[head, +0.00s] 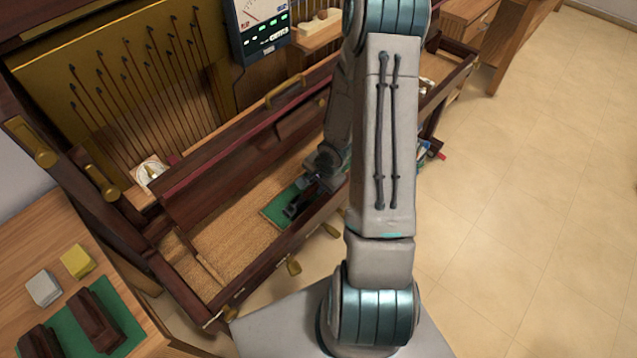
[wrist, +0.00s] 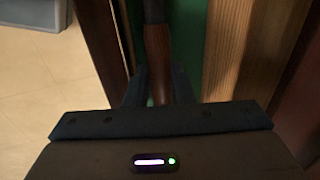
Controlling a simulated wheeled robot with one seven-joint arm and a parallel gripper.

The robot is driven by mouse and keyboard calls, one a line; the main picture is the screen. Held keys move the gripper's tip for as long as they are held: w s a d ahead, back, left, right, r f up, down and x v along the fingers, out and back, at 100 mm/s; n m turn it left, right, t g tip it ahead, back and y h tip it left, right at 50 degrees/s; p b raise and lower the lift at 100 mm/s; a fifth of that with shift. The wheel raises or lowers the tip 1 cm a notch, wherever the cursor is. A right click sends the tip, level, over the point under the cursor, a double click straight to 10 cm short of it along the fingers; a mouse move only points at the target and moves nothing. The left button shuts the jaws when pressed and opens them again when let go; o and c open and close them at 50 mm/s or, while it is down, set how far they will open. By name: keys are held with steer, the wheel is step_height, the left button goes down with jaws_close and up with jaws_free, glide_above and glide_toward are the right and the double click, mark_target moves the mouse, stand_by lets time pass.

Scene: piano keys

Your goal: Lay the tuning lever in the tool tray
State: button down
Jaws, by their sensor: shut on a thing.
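My gripper (head: 302,200) is low inside the open piano, over a green surface (head: 273,214) on the key bed. In the wrist view, its two dark fingers (wrist: 159,88) are shut on the brown wooden handle of the tuning lever (wrist: 157,48). The lever's dark shaft runs on toward the top of that view. Green also shows beneath the handle in the wrist view (wrist: 190,50). The lever's far end is out of view, and I cannot tell whether it touches the green surface. I cannot make out clearly which thing is the tool tray.
The piano's dark front rail (head: 262,262) runs close beside my gripper. A dark fallboard (head: 215,175) lies behind it. A meter (head: 262,28) stands at the back. A wooden table (head: 30,250) at left bears dark blocks (head: 97,320) on green felt. Floor at right is clear.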

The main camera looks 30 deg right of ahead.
steer(key=shift+f, duration=0.3)
steer(key=c, duration=1.2)
jaws_free()
steer(key=shift+o, duration=0.2)
steer(key=shift+s, duration=0.1)
steer(key=shift+s+p+v, duration=0.15)
steer(key=shift+p+v, duration=1.5)
steer(key=shift+v, duration=0.25)
steer(key=shift+s+p+v, duration=0.15)
steer(key=shift+p+v, duration=1.45)
steer(key=shift+v, duration=0.3)
steer(key=shift+d+f, duration=0.15)
